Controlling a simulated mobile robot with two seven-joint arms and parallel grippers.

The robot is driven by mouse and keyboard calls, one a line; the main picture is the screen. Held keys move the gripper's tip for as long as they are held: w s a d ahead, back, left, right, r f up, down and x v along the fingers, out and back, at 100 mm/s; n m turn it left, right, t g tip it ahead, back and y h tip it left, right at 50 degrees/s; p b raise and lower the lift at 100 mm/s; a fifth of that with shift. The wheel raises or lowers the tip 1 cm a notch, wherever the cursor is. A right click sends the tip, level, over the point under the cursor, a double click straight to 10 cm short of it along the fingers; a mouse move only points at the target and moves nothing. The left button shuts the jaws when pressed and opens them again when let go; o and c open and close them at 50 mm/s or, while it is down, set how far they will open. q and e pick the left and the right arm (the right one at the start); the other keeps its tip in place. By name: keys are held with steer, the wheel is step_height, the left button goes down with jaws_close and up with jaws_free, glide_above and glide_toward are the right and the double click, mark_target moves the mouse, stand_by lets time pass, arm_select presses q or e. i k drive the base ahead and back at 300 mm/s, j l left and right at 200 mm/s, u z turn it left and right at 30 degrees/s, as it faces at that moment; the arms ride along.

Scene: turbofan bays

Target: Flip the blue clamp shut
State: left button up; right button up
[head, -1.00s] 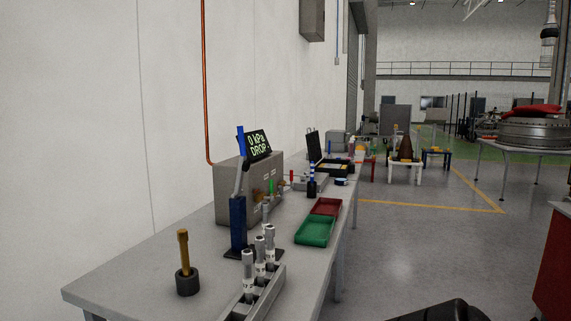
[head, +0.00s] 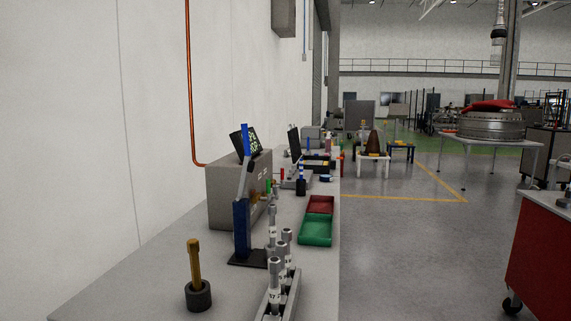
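The blue clamp (head: 242,226) stands on the grey workbench (head: 130,290), on a dark base plate. Its blue-tipped handle (head: 245,140) points straight up, joined to the blue body by a grey metal link (head: 245,180). Neither of my grippers shows in the head view.
A grey box (head: 230,192) with a tilted display stands behind the clamp. A rack (head: 279,297) with several metal cylinders is in front, and a brass-handled tool in a dark round base (head: 198,295) is at left. Green (head: 316,231) and red (head: 320,205) trays lie right.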

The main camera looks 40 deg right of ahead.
mark_target(248, 165)
steer(key=i+j+z, duration=0.15)
steer(key=z, duration=0.2)
steer(key=i+j+z, duration=0.1)
steer(key=z, duration=0.2)
steer(key=i+j+z, duration=0.1)
steer(key=j+z, duration=0.25)
steer(key=i+j+z, duration=0.1)
steer(key=j+z, duration=0.15)
steer(key=i+j+z, duration=0.1)
steer(key=j+z, duration=0.2)
steer(key=j, duration=0.15)
